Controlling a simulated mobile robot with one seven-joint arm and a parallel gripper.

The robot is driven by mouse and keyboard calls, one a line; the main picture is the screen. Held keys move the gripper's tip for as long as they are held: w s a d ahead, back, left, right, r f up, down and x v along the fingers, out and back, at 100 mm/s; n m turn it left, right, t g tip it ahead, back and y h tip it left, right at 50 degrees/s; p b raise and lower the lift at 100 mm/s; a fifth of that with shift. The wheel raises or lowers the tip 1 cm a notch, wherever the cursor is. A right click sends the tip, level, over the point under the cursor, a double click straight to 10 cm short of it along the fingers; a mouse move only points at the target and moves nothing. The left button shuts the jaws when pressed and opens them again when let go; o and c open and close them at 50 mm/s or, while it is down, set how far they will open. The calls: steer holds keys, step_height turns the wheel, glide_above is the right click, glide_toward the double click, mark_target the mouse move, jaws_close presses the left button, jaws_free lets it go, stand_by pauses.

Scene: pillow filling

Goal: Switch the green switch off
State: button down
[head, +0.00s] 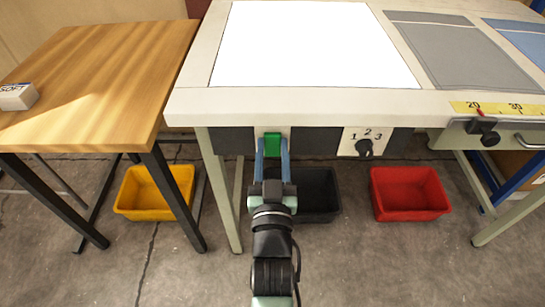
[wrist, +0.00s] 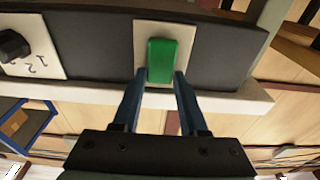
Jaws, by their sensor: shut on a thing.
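The green switch (head: 272,143) is on the dark front panel of the pale workbench, left of the numbered dial. In the wrist view the green switch (wrist: 161,60) stands out from a pale plate on the panel. My gripper (head: 272,150) is at the switch, with a blue finger on each side of it. The wrist view shows the fingertips of my gripper (wrist: 163,76) at the switch's lower sides, shut on it. Which position the switch is in, I cannot tell.
A black dial (head: 364,147) marked 1, 2, 3 sits right of the switch. Below are a yellow bin (head: 154,193), a black bin (head: 318,196) and a red bin (head: 409,193). A wooden table (head: 100,80) stands left, with a small white box (head: 17,96).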

steer(key=shift+f+t+b, duration=0.65)
steer(key=shift+t+b, duration=0.35)
steer(key=shift+b, duration=1.45)
steer(key=shift+s+t+b, duration=0.1)
steer(key=shift+t+b, duration=0.4)
steer(key=shift+b, duration=0.55)
steer(key=shift+r, duration=0.15)
steer(key=shift+c, duration=2.2)
jaws_free()
steer(key=p+v, duration=0.2)
steer(key=v, duration=1.1)
